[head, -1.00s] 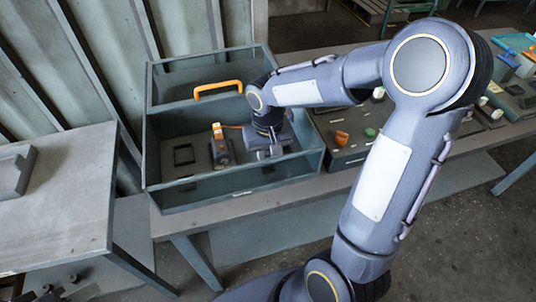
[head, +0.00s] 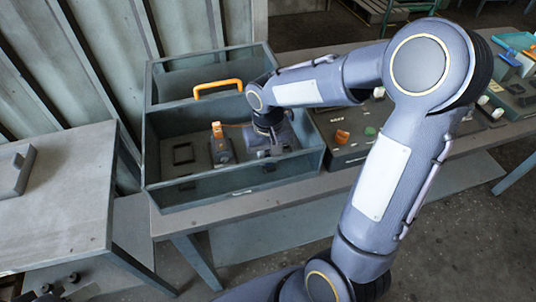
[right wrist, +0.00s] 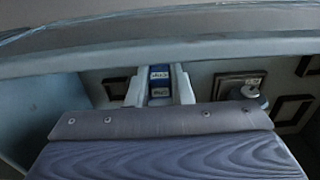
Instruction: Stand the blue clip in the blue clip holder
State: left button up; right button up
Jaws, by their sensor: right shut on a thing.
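In the right wrist view the two pale fingers of my right gripper (right wrist: 160,97) are shut on the small blue clip (right wrist: 160,74), which has a white label. My own wrist hides the clip there. I cannot make out the blue clip holder clearly in either view. My left gripper is not in view.
The toolbox has an orange handle (head: 218,88), and its walls surround my right gripper. An orange-topped device (head: 221,146) stands just left of the gripper. A dark square frame (head: 183,153) lies further left. A panel with coloured knobs (head: 345,150) adjoins the box on the right.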

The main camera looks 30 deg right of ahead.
jog(key=shift+f+b, duration=0.6)
jog(key=shift+f, duration=0.1)
jog(key=o, duration=0.8)
jog(key=shift+o, duration=0.2)
notch_tip(320, 180, up, 8)
jog(key=shift+f, duration=0.1)
dwell(0.3)
